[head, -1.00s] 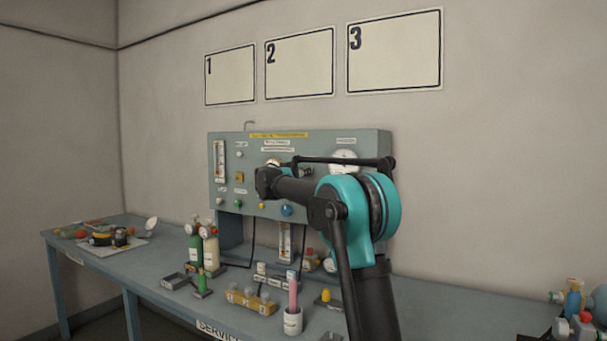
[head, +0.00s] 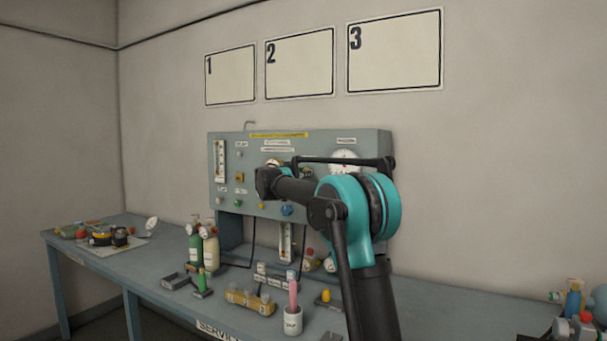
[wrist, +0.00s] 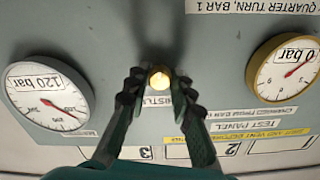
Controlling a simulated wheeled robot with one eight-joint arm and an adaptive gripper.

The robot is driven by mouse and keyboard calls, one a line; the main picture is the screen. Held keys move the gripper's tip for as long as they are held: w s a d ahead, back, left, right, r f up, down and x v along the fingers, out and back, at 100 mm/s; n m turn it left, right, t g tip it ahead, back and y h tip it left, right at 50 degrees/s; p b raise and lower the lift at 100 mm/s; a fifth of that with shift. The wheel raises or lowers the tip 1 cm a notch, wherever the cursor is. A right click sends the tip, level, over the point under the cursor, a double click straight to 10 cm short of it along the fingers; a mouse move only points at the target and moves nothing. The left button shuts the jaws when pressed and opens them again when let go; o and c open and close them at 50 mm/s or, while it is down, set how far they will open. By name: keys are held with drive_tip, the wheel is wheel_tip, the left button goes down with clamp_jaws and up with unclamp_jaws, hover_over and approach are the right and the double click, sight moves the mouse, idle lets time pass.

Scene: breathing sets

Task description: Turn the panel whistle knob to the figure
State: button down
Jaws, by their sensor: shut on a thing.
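The whistle knob (wrist: 158,79) is a small pale brass round knob on the grey panel, seen nearly end-on in the wrist view. My gripper (wrist: 158,84) has its two dark fingers closed on the knob from either side. A label beneath it, partly hidden by the fingers, shows part of the word WHISTLE, upside down. Any pointer mark on the knob is too small to tell. In the head view my arm covers the knob and the panel (head: 226,165) stands upright behind it.
In the wrist view a gauge labelled 120 bar (wrist: 47,98) is left and a gauge labelled 0 bar (wrist: 285,68) is right. A sign reading QUARTER TURN, BAR 1 (wrist: 255,6) is above. The bench (head: 160,262) holds cylinders (head: 203,248), a cup (head: 293,321) and small fittings.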

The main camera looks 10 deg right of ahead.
drive_tip(key=c, duration=1.3)
unclamp_jaws()
drive_tip(key=v, duration=1.2)
